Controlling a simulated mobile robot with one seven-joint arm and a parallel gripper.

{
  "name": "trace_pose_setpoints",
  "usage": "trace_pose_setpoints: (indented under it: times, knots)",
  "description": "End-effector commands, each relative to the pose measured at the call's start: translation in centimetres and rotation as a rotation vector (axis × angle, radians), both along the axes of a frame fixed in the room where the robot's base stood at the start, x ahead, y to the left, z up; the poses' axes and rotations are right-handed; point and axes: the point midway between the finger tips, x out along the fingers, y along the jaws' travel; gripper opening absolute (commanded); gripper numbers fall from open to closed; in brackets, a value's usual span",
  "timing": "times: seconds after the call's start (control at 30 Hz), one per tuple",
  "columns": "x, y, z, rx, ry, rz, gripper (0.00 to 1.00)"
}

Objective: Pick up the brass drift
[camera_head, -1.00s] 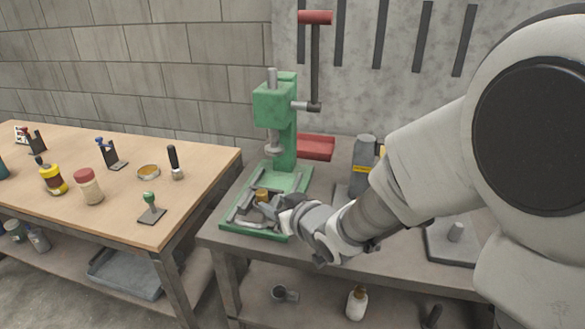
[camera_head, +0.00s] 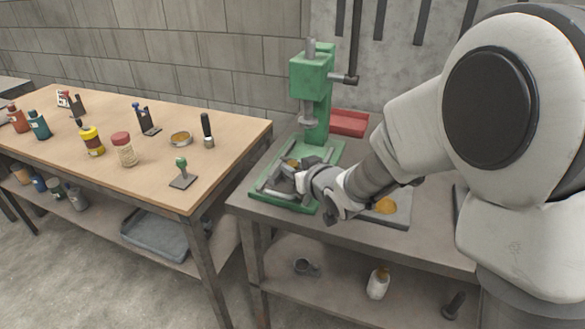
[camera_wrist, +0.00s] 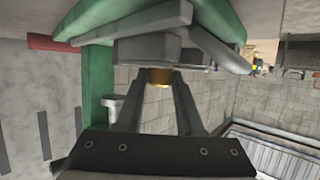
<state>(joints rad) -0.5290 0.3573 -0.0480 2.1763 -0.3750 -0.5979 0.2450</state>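The brass drift (camera_head: 293,163) is a short brass-coloured piece at the green arbor press (camera_head: 313,95), over the press's base. Only a small part of it shows beside my gripper (camera_head: 301,182), which reaches in from the right, low over the base. In the wrist view, the brass drift (camera_wrist: 160,77) appears between the tips of the two grey fingers of my gripper (camera_wrist: 160,88). It fills the gap there, against a grey plate (camera_wrist: 150,48) of the press. I cannot tell whether the fingers press on it.
A red tray (camera_head: 349,122) lies behind the press. A yellow-orange thing (camera_head: 385,205) sits on a grey plate right of my gripper. The wooden bench (camera_head: 75,150) at left holds bottles, stamps and a tin. The lower shelf holds a white bottle (camera_head: 378,283) and a mug (camera_head: 305,267).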

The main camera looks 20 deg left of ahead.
Motion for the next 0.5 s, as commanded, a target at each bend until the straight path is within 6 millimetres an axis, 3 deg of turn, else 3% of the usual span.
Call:
trace_pose_setpoints:
  times: [0.03,0.13,0.5]
  knots:
    - [-0.01,-0.01,-0.01,0.0,0.0,0.0,0.19]
    - [-0.02,-0.02,-0.01,0.0,0.0,0.0,0.01]
    - [-0.01,-0.01,0.06,0.001,-0.001,0.0,0.0]
